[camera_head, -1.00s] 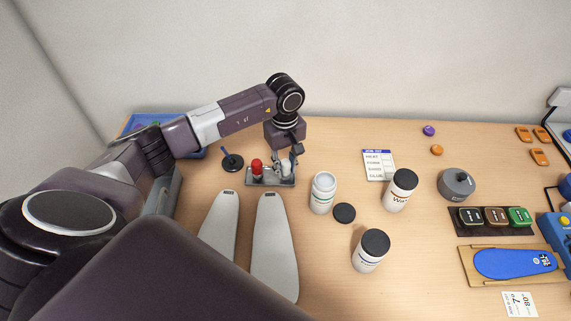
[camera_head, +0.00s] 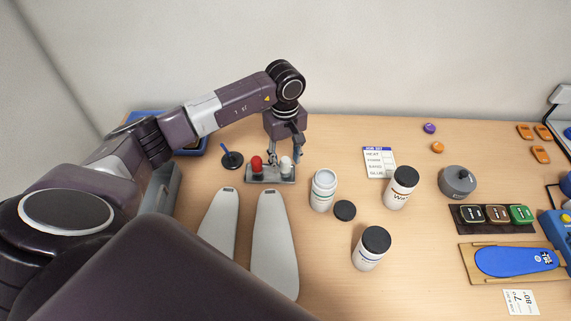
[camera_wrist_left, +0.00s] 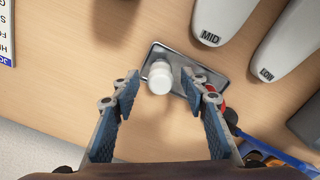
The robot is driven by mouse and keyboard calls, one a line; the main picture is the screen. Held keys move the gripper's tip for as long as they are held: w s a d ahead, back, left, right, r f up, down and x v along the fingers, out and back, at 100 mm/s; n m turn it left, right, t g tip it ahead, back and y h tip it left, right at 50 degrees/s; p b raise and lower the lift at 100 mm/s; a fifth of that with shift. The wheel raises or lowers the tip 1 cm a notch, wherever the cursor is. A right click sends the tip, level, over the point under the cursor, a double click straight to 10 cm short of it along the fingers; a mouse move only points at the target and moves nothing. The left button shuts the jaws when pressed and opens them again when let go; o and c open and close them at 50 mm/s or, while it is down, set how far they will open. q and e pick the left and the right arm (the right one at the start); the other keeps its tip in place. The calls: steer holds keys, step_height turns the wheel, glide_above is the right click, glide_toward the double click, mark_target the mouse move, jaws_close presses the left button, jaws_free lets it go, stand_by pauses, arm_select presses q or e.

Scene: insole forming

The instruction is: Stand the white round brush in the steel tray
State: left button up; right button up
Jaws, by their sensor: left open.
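The white round brush (camera_head: 286,165) stands upright at the right end of the small steel tray (camera_head: 270,180). A red round brush (camera_head: 256,165) stands at the tray's left end. My left gripper (camera_head: 285,155) is open just behind and above the white brush. In the left wrist view the white brush (camera_wrist_left: 160,77) sits on the tray (camera_wrist_left: 190,55), ahead of and between the open fingers of the gripper (camera_wrist_left: 165,98), and they look clear of it. My right gripper is not in view.
Two pale insole forms (camera_head: 272,245) lie in front of the tray. An open white jar (camera_head: 323,189) and its black lid (camera_head: 344,211) are to the right. A dark round stand (camera_head: 231,160) is left of the tray. Capped jars (camera_head: 401,187) stand farther right.

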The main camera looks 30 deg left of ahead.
mark_target(285, 160)
arm_select(q)
step_height(285, 160, up, 9)
steer(key=b, duration=0.3)
steer(key=shift+r, duration=0.15)
steer(key=shift+s+r, duration=0.1)
steer(key=shift+r, duration=0.25)
steer(key=shift+r, duration=0.1)
